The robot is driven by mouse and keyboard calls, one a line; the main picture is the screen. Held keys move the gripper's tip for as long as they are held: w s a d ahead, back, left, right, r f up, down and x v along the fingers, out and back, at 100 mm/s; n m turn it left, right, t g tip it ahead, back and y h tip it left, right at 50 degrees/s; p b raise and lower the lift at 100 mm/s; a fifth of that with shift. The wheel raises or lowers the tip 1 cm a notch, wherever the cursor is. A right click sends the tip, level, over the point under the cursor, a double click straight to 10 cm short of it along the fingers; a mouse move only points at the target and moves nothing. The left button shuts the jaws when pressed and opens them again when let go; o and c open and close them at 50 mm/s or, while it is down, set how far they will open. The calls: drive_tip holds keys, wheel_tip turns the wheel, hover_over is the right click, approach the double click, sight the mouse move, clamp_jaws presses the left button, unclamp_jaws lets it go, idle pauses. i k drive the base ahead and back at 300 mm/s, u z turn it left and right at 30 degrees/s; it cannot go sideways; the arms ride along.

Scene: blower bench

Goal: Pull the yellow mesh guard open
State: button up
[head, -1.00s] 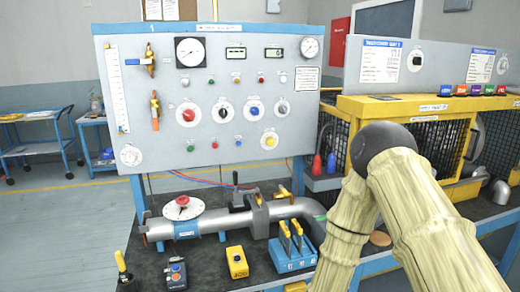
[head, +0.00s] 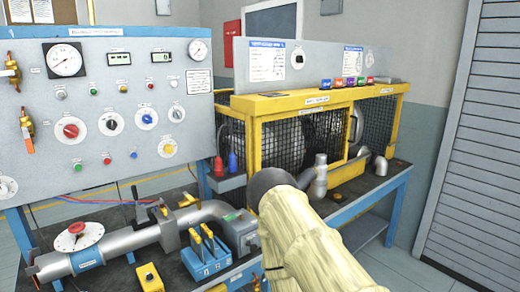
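The yellow mesh guard (head: 257,147) stands on the bench at the centre right of the head view. It is a yellow frame with dark mesh panels around grey machinery. A curved grey handle (head: 354,125) shows near its right front part. The guard looks closed, with its front panels in line with the frame. My arm, in a pale ribbed cover, reaches up from the bottom right and hides part of the bench below the guard. My gripper is not visible.
A grey control panel (head: 100,105) with dials and knobs stands left of the guard. Grey pipe elbows (head: 318,178) stand before the guard. A pipe with valve (head: 79,237) lies front left.

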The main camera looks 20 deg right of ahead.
sight(258, 121)
drive_tip(key=k, duration=0.6)
drive_tip(key=z, duration=0.75)
drive_tip(key=i, duration=0.8)
drive_tip(key=z, duration=0.75)
drive_tip(key=i, duration=1.1)
drive_tip(key=u, duration=0.2)
